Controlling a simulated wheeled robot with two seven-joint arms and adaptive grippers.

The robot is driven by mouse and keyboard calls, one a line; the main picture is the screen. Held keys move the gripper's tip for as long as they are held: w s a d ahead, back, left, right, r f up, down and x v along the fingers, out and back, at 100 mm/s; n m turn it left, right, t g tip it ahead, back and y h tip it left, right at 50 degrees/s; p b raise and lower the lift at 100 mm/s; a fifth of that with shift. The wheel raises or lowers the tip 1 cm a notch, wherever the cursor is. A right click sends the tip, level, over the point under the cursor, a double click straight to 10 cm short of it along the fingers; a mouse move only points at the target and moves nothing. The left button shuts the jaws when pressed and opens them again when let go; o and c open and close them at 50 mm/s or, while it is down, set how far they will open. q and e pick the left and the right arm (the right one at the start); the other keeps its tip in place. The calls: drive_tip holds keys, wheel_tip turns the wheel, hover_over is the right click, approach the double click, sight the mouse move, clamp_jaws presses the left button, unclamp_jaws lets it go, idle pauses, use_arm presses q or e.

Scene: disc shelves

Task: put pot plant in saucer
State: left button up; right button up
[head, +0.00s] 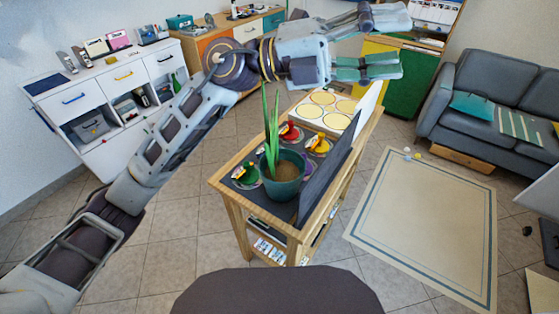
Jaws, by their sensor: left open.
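The pot plant (284,182) is a dark green pot with brown soil and tall, narrow green leaves. It stands upright at the near end of a wooden cart (233,196) with a dark top. Round coloured pieces lie around it: a green one (243,176) at its left, a red one (290,134) behind, and a yellow one (318,146) behind right. I cannot tell which, if any, is the saucer. My left gripper (402,42) is open and empty, above and beyond the cart, pointing right, apart from the plant. My right gripper is out of view.
A white board with pale yellow circles (323,98) lies at the cart's far end. A dark upright panel (328,171) edges its right side. A white drawer unit (118,88) stands left, a grey sofa (500,88) right.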

use_arm(q)
drive_tip(key=w+a+f+m+t+y, duration=0.2)
drive_tip(key=w+f+t+y, duration=0.1)
drive_tip(key=f+y, duration=0.65)
drive_tip(key=w+a+r+n+t+y, duration=0.2)
drive_tip(key=w+a+t+y, duration=0.1)
drive_tip(key=a, duration=0.4)
drive_tip(key=w+a+r+n+t+y, duration=0.2)
drive_tip(key=w+a+y, duration=0.4)
drive_tip(key=a, duration=0.1)
drive_tip(key=shift+a+n+t, duration=0.15)
drive_tip(key=shift+n+t, duration=0.15)
drive_tip(key=shift+t, duration=0.1)
drive_tip(key=shift+w+y, duration=0.1)
drive_tip(key=shift+y, duration=0.15)
drive_tip(key=x, duration=0.8)
drive_tip(key=shift+f, duration=0.1)
drive_tip(key=shift+w+f, duration=0.1)
drive_tip(key=shift+f, duration=0.05)
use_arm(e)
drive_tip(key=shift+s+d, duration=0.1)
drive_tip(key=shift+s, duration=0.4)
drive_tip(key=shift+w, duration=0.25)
